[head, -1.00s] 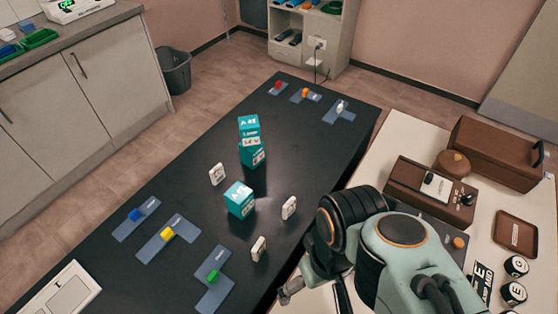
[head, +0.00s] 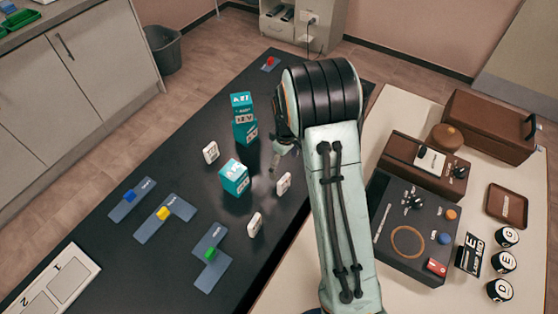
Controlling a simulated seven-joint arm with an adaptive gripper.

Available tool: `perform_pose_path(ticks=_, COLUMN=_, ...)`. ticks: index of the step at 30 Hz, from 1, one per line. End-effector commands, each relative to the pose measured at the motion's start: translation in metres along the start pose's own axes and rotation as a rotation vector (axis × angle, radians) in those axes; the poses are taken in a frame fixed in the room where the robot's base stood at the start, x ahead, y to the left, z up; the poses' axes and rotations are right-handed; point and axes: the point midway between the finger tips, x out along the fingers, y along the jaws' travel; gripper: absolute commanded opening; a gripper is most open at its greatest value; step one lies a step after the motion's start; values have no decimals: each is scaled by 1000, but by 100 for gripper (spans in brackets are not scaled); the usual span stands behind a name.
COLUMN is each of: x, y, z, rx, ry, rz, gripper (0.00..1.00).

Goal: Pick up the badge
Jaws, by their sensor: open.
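No item is clearly marked as the badge. A black-and-white card with lettering (head: 472,255) at the right of the pale table looks the most like one, though I cannot be sure. A white card (head: 431,160) also lies on a brown box. My gripper (head: 279,158) is over the black table, right of the teal boxes, largely hidden by my arm. It is open, with a grey finger showing, and I see nothing held in it. It is well apart from both cards.
Stacked teal boxes (head: 244,119), a single teal box (head: 234,177) and small white tiles (head: 284,184) stand on the black table (head: 180,265). A dark panel (head: 407,240) and round lettered pieces (head: 503,261) are on the pale table (head: 413,120).

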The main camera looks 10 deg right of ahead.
Motion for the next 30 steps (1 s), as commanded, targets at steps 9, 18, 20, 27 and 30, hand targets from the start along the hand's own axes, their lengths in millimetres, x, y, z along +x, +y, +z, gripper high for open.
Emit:
perform_pose_path(ticks=9, x=48, y=-3, z=3, rx=-1, ry=-14, rz=-11, gripper=80)
perform_pose_path(ticks=18, x=72, y=-3, z=2, rx=0, ry=-10, rz=-9, gripper=80)
perform_pose_path(ticks=20, x=72, y=-3, z=2, rx=0, ry=-10, rz=-9, gripper=80)
perform_pose_path(ticks=27, x=72, y=-3, z=2, rx=0, ry=-10, rz=-9, gripper=46)
perform_pose_path(ticks=30, x=72, y=-3, z=2, rx=0, ry=-10, rz=-9, gripper=22)
